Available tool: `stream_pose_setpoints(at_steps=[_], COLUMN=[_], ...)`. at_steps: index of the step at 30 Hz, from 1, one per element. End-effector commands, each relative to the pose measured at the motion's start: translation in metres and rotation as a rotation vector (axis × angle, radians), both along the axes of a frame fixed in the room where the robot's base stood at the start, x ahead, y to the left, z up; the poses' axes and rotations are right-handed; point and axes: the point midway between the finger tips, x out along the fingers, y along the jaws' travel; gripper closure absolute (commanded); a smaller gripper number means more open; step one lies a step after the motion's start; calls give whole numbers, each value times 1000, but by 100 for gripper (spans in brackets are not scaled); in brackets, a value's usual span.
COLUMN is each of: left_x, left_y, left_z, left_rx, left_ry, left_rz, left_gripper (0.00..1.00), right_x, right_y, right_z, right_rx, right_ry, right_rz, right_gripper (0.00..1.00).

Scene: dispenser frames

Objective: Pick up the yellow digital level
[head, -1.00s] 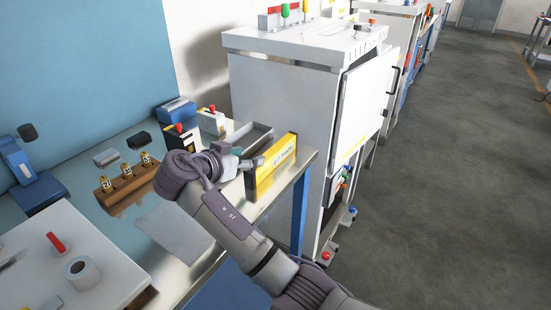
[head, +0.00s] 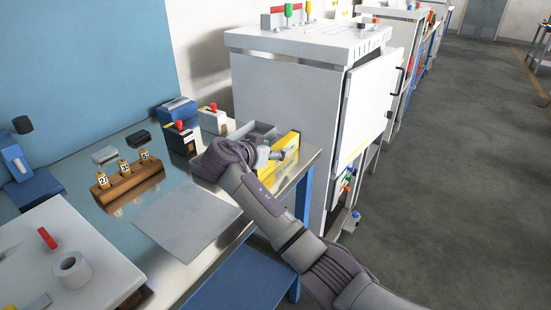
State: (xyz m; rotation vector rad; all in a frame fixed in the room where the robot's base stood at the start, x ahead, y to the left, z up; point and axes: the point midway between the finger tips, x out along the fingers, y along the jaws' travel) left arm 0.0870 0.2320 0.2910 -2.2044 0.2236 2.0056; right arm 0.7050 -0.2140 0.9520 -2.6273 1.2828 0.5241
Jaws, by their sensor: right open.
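The yellow digital level (head: 291,143) stands upright on its long edge near the right end of the metal bench, partly hidden behind my right gripper and wrist. My right gripper (head: 280,154) is at the level's near side, its fingers close against the yellow face. It is open. I cannot tell whether a finger touches the level. My left gripper is not in the picture.
A grey tray (head: 262,129) lies just behind the level. A wooden block with numbered pieces (head: 130,183) and a flat grey plate (head: 187,215) are to the left. A tall white cabinet (head: 287,90) stands close behind the bench's right end.

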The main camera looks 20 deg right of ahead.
Motion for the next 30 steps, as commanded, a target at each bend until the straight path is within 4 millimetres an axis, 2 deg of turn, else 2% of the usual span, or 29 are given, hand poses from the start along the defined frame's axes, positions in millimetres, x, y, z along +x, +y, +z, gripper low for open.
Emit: stream_pose_setpoints(at_steps=[2, 12, 13, 23, 30], left_x=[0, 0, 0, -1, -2], left_y=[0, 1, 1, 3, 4], left_z=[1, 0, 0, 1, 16], left_rx=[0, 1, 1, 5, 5], left_ry=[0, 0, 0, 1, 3], left_rz=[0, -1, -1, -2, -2], left_gripper=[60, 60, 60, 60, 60], right_x=[0, 0, 0, 0, 0], right_y=[0, 1, 1, 1, 1], right_z=[1, 0, 0, 2, 24], right_rx=[0, 0, 0, -1, 1], right_ry=[0, 0, 0, -2, -3], right_rz=[0, 0, 0, 1, 1], right_gripper=[41, 98, 100, 100, 100])
